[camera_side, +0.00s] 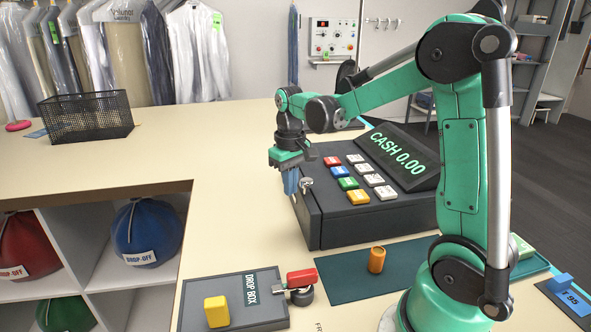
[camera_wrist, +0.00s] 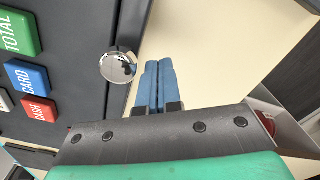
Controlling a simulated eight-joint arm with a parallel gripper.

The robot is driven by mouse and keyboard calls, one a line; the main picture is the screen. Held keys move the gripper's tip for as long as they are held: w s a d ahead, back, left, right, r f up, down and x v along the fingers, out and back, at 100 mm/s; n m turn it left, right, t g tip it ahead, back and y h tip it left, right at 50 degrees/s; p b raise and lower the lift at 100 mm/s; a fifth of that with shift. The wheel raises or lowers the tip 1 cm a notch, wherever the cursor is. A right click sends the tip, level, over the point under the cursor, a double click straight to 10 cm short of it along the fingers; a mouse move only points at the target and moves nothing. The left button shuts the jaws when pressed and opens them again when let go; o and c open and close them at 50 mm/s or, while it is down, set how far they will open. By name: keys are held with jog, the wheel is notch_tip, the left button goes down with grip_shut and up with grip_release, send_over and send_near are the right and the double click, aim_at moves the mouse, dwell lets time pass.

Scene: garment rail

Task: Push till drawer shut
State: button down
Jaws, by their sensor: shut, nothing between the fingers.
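The till (camera_side: 390,208) is a dark grey box on the counter. It has coloured keys and a display reading "CASH 0.00". A round silver knob (camera_side: 306,184) stands out from its left face, where the drawer front is; the knob also shows in the wrist view (camera_wrist: 118,66). I see no wide drawer opening, but cannot tell whether a small gap is there. My gripper (camera_side: 290,188) is shut and empty, its blue fingers pointing down just left of the knob. In the wrist view the fingertips (camera_wrist: 158,64) lie close beside the knob; contact is unclear.
A drop box (camera_side: 245,303) with a yellow block (camera_side: 216,311) and red handle (camera_side: 301,279) lies in front. An orange cylinder (camera_side: 376,259) stands on a dark green mat (camera_side: 345,285). A black mesh basket (camera_side: 88,117) is back left. The counter left of the till is clear.

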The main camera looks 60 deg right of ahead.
notch_tip(320, 180, up, 8)
jog(key=w+a, duration=0.1)
jog(key=shift+f, duration=0.15)
dwell(0.5)
jog(key=shift+a, duration=0.1)
jog(key=s+a+f+n+t, duration=0.3)
jog(key=s+a+t, duration=0.3)
jog(key=a, duration=0.6)
jog(key=shift+f+t, duration=0.5)
